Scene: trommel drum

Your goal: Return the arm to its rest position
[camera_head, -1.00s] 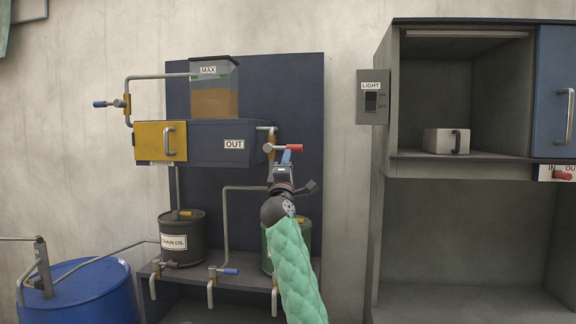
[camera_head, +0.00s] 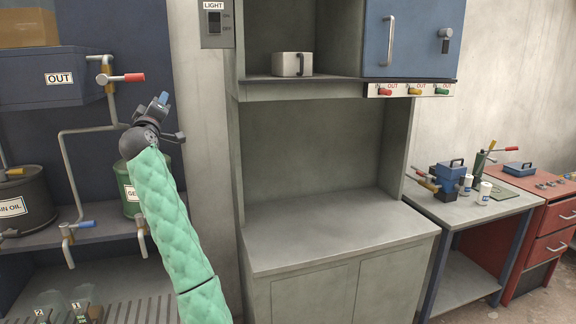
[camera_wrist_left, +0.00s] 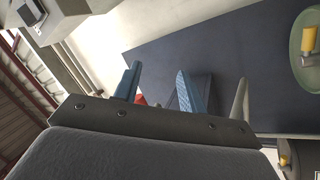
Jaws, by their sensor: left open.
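My left arm, in a green quilted sleeve, reaches up from the bottom of the head view. Its left gripper (camera_head: 163,98) is in front of the dark blue panel, just right of and below a red-handled valve (camera_head: 128,78) on the OUT box. In the left wrist view the two blue fingers (camera_wrist_left: 158,85) stand apart with nothing held between them. A bit of red shows behind them there. My right gripper is in neither view.
The OUT box (camera_head: 40,80) and the chain oil drum (camera_head: 22,205) are left of the arm. A grey cabinet (camera_head: 340,235) stands to the right, with a bare counter. Beyond it are a workbench (camera_head: 468,208) with tools and a red drawer unit (camera_head: 548,225).

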